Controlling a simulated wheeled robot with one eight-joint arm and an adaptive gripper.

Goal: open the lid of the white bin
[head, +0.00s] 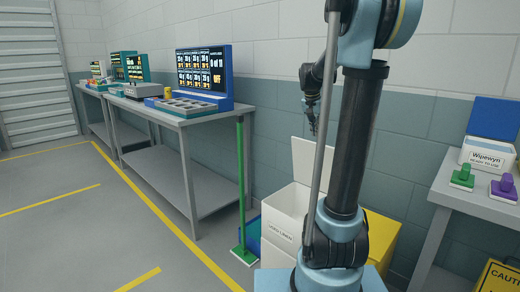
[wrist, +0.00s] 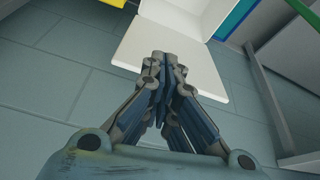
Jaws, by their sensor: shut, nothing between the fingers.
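The white bin (head: 281,232) stands on the floor by the wall, beyond my arm, which hides part of it. Its lid (head: 304,160) stands raised and roughly upright at the bin's back, so the bin's top is open. In the wrist view the pale lid (wrist: 207,76) lies behind my fingers, with part of the bin (wrist: 185,12) beyond it. My gripper (head: 312,128) is shut and empty, pointing down above the raised lid. It also shows in the wrist view (wrist: 166,58); I cannot tell whether it touches the lid.
A yellow bin (head: 382,240) stands right of the white one. A green-handled tool (head: 240,190) and something blue (head: 252,232) stand to its left. A metal bench (head: 165,112) with screens runs along the wall. A right-hand table (head: 462,190) holds a wipes box. Floor at left is clear.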

